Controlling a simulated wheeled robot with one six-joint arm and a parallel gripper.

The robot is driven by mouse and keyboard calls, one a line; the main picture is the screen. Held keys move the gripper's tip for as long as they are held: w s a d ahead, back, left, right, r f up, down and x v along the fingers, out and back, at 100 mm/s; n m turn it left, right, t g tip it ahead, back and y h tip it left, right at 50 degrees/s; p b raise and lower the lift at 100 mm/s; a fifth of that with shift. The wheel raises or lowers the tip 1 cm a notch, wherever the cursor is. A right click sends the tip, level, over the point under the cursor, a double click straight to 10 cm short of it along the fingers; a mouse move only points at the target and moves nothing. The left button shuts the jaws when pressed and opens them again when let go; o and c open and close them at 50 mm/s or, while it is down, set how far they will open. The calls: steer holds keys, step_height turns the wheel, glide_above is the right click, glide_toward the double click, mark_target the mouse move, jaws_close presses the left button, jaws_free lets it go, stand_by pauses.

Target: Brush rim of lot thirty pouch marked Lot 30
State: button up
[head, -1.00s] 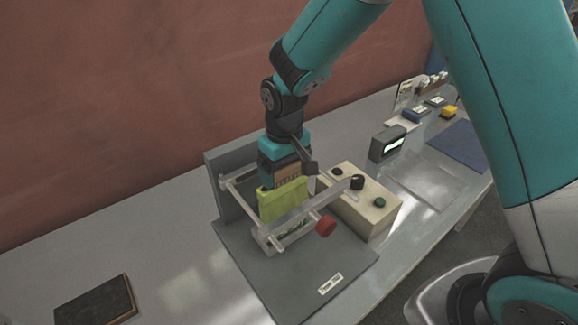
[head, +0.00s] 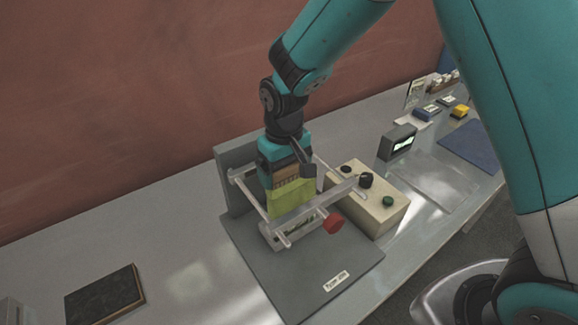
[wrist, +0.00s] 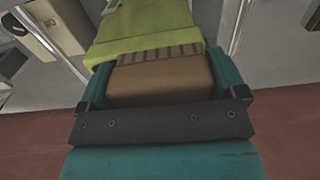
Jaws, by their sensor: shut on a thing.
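My gripper (head: 286,165) is shut on a brown brush (head: 287,175) and holds it upright, bristles down, over the clamp frame. The brush (wrist: 160,80) fills the space between my teal fingers in the wrist view. A yellow-green pouch (head: 291,199) stands between the bars of the clamp frame (head: 308,205). The brush's bristle end is at the pouch's upper edge; I cannot tell whether they touch. The pouch (wrist: 145,28) also lies just beyond the bristles in the wrist view. I cannot read a lot number on it, and its lower part is hidden by the front bar.
The frame has a red knob (head: 333,223) and stands on a grey base plate (head: 300,265). A beige control box (head: 365,205) is close on the right, with a small display (head: 398,143) behind it. A dark book-like block (head: 104,294) lies left. The bench between is clear.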

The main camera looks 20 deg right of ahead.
steer(key=shift+a, duration=0.25)
steer(key=shift+s+a, duration=0.2)
steer(key=shift+a, duration=0.3)
steer(key=shift+s+a, duration=0.2)
steer(key=shift+a, duration=0.25)
steer(key=shift+f, duration=0.1)
step_height(320, 180, up, 6)
steer(key=p, duration=0.4)
steer(key=shift+p, duration=0.4)
stand_by(0.4)
